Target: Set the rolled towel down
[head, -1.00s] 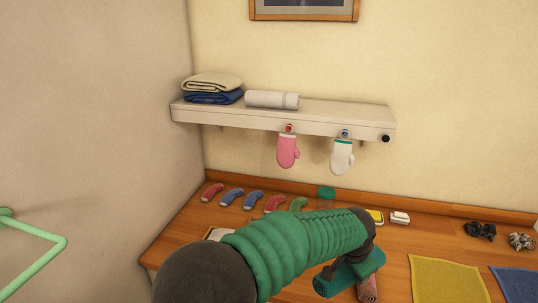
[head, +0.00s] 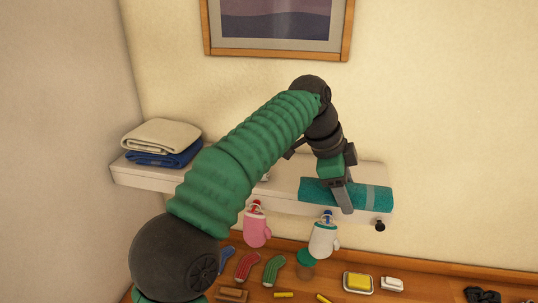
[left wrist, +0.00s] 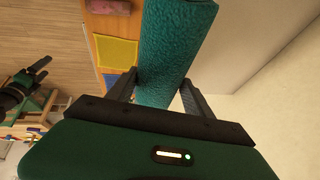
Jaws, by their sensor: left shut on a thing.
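The rolled towel is teal (head: 372,198), with a lighter band near its right end. My left gripper (head: 341,197) is shut on it near its middle. The towel lies level along the right part of the white wall shelf (head: 285,187), over its front edge. I cannot tell whether it rests on the shelf or hangs just above it. In the left wrist view the towel (left wrist: 168,45) sits between the two fingers (left wrist: 158,88). A dark jaw-like shape at the left of that view looks like my right gripper (left wrist: 40,70); its opening is unclear.
Folded cream (head: 160,135) and blue (head: 165,157) towels are stacked at the shelf's left end. My arm hides most of the shelf's middle. A pink mitt (head: 257,231) and a white mitt (head: 323,240) hang below. Socks and a yellow sponge (head: 358,282) lie on the wooden counter.

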